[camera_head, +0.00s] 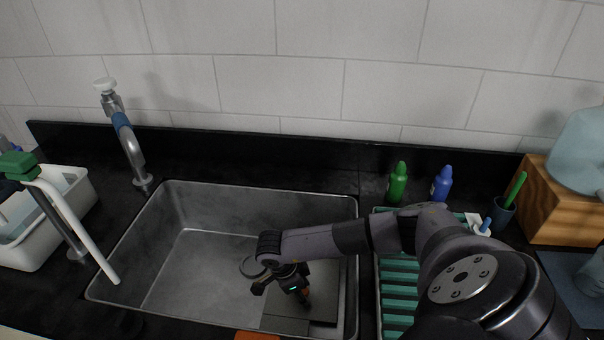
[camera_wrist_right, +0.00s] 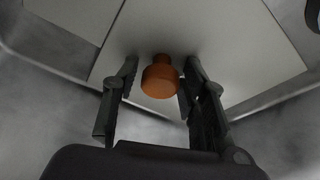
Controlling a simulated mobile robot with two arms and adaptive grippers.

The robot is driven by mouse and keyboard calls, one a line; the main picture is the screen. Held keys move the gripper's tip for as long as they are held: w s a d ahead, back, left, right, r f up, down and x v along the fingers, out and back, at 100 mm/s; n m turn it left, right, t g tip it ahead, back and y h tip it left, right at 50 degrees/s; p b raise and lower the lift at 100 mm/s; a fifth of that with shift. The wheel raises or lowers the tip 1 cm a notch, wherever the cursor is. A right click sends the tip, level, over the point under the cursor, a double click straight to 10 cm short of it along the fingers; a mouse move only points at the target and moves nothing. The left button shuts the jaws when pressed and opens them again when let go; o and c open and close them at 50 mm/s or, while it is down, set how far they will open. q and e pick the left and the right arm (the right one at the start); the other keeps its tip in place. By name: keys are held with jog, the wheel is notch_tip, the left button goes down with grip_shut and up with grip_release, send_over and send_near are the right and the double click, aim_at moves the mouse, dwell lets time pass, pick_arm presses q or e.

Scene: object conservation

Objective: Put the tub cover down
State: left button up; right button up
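The tub cover, a flat grey plate (camera_head: 328,280) with an orange-brown knob (camera_wrist_right: 161,78), lies low in the right part of the sink, partly hidden by my right arm in the head view. The plate fills much of the right wrist view (camera_wrist_right: 240,60). My right gripper (camera_head: 303,297) reaches down into the sink at the knob. Its two fingers (camera_wrist_right: 161,66) stand on either side of the knob, with a narrow gap seen at least on the left; it looks open around it. My left gripper is not in view.
The metal sink (camera_head: 190,265) is bare on its left. A faucet (camera_head: 130,140) stands behind it and a white tub (camera_head: 75,195) to its left. A teal rack (camera_head: 400,285), green bottle (camera_head: 397,183), blue bottle (camera_head: 441,184) and wooden block (camera_head: 560,205) are on the right.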

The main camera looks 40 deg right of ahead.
aim_at(289, 301)
jog(key=shift+o, duration=0.6)
jog(key=shift+r, duration=0.1)
jog(key=shift+w+r, duration=0.1)
jog(key=shift+r, duration=0.15)
jog(key=b+v, duration=0.1)
jog(key=v, duration=1)
jog(key=shift+r, duration=0.3)
